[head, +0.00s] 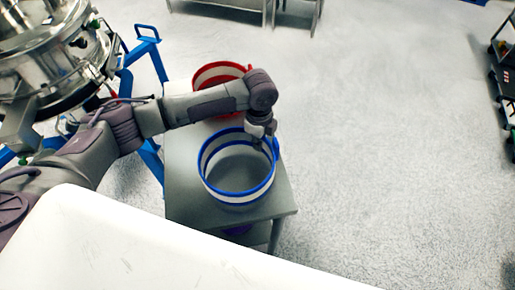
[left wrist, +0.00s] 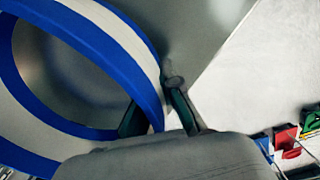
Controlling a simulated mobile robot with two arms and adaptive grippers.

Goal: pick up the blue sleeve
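The blue sleeve (head: 240,193) is a white ring with blue bands at its top and bottom edges. It stands upright on a small grey table (head: 185,170). My left gripper (head: 262,140) reaches down at the sleeve's far right rim. In the left wrist view, one finger is on the inner side of the blue sleeve's wall (left wrist: 128,50) and the other is outside it. The left gripper (left wrist: 157,102) looks open, with a gap between the outer finger and the wall. My right gripper is in neither view.
A red-banded sleeve (head: 205,78) stands behind the blue one, partly hidden by my left arm. A steel sifter machine (head: 50,60) on a blue frame (head: 150,65) is at the left. Open floor (head: 400,150) lies to the right.

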